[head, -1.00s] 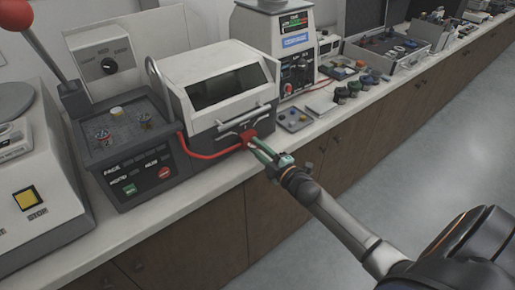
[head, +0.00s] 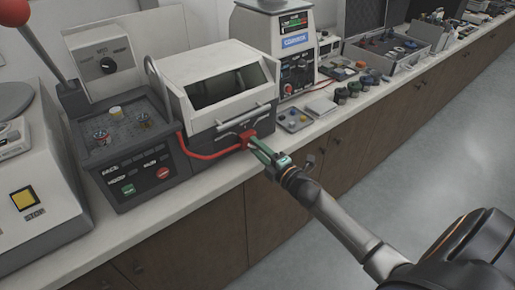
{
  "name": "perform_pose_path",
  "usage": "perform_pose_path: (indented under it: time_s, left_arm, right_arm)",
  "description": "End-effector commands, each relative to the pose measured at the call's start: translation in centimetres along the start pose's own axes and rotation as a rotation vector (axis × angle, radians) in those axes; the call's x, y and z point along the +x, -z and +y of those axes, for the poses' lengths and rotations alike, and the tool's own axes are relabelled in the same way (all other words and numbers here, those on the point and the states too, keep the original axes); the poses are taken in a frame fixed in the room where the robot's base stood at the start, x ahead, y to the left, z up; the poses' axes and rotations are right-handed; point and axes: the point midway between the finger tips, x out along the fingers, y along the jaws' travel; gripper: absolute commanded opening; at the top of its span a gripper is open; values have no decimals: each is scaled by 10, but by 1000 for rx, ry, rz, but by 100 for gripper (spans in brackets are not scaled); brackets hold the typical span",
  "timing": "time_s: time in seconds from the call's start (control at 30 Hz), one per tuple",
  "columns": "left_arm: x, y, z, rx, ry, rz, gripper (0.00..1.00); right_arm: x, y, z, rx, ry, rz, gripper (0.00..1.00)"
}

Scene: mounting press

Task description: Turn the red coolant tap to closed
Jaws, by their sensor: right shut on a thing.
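The red coolant tap (head: 247,138) sits low on the front of the white and dark grey press (head: 220,127), at the end of a red hose (head: 208,155). My right gripper (head: 256,145) reaches in from the lower right, and its green fingers are shut on the tap. The fingers hide part of the tap, so its exact angle is hard to tell. My left gripper is not in view.
A control panel with a green and a red button (head: 128,188) stands left of the press. A small grey tray (head: 293,120) lies on the counter just right of the tap. Several dark jars (head: 342,95) stand farther right. The floor in front is clear.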

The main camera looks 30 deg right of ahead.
Motion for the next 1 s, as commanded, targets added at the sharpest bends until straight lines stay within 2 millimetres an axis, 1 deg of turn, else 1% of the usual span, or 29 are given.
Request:
perform_pose_path:
  time_s: [0.13, 0.17, 0.2, 0.3, 0.53, 0.67, 0.77, 1.0]
  left_arm:
    - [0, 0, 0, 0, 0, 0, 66]
    - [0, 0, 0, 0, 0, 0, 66]
    - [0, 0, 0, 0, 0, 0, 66]
    - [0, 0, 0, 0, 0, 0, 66]
    - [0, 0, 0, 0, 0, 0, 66]
    - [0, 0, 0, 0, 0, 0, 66]
    - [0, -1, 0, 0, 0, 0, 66]
    - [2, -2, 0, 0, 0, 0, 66]
  right_arm:
    - [0, 0, 1, -17, -1, 1, 0]
    - [0, 0, 1, -17, -1, 1, 38]
    - [0, 0, 1, -17, -1, 1, 43]
    - [0, 0, 1, -14, -1, 1, 52]
    - [0, 0, 0, -8, 0, 0, 52]
    - [-6, 0, -1, -6, 2, 0, 52]
    - [-18, 0, -2, -6, 3, 1, 52]
    - [-60, 0, -2, -6, 4, 0, 52]
